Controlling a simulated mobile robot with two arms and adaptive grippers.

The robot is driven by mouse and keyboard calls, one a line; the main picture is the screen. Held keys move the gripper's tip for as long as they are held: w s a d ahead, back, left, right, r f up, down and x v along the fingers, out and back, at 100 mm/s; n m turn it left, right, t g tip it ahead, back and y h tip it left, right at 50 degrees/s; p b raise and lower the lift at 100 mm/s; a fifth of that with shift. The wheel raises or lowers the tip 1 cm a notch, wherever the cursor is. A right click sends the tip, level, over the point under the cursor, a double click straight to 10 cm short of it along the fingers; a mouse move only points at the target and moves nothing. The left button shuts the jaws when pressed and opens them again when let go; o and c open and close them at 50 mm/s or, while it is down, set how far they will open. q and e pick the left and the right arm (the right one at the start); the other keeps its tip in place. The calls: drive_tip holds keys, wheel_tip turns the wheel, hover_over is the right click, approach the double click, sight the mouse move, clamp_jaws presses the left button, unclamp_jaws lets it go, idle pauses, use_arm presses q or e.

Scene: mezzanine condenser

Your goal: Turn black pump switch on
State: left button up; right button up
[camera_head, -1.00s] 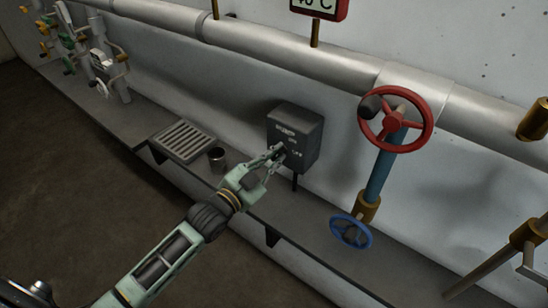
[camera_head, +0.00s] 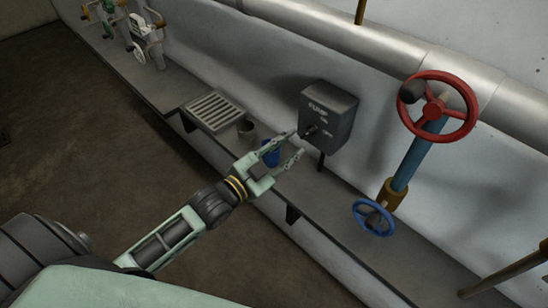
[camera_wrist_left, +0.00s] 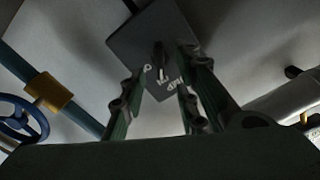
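The dark grey pump switch box (camera_head: 338,118) stands on a short post by the wall, with the words PUMP, ON and OFF on its face. Its small black knob (camera_head: 310,130) is on the left of the face; I cannot tell which label it points to. My left gripper (camera_head: 296,144) is open and empty in front of the box, slightly below and left of the knob, apparently apart from it. In the left wrist view, the box (camera_wrist_left: 145,42) and the upright knob (camera_wrist_left: 159,54) show between the spread fingers. My right gripper is not in view.
A red valve wheel (camera_head: 465,100) and a blue wheel (camera_head: 364,224) are to the right.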

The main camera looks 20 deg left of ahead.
use_arm(q)
drive_tip(key=v, duration=0.6)
drive_tip(key=shift+s, duration=0.15)
drive_tip(key=s+a+f+n+g+y+b, duration=0.1)
drive_tip(key=s+a+f+n+g+y, duration=0.15)
drive_tip(key=f, duration=1.05)
drive_tip(key=s+a+f+n+g+y+b, duration=0.1)
drive_tip(key=s+a+f+g, duration=0.15)
drive_tip(key=f, duration=1.05)
drive_tip(key=s+a+f+n+g+y+b, duration=0.2)
drive_tip(key=s+a+f, duration=0.1)
drive_tip(key=f, duration=0.9)
drive_tip(key=s+d+f+g+b, duration=0.1)
drive_tip(key=s+f+g, duration=0.3)
drive_tip(key=s+f, duration=0.95)
drive_tip(key=s+d+f+n+g+b, duration=0.1)
drive_tip(key=s+d+f+g, duration=0.1)
drive_tip(key=s+f, duration=0.4)
drive_tip(key=s+d+f+n+g, duration=0.1)
drive_tip(key=s+f, duration=0.4)
drive_tip(key=s, duration=0.7)
drive_tip(key=shift+d+f+g+y+b, duration=0.4)
drive_tip(key=shift+d+g, duration=0.45)
drive_tip(key=shift+g, duration=0.15)
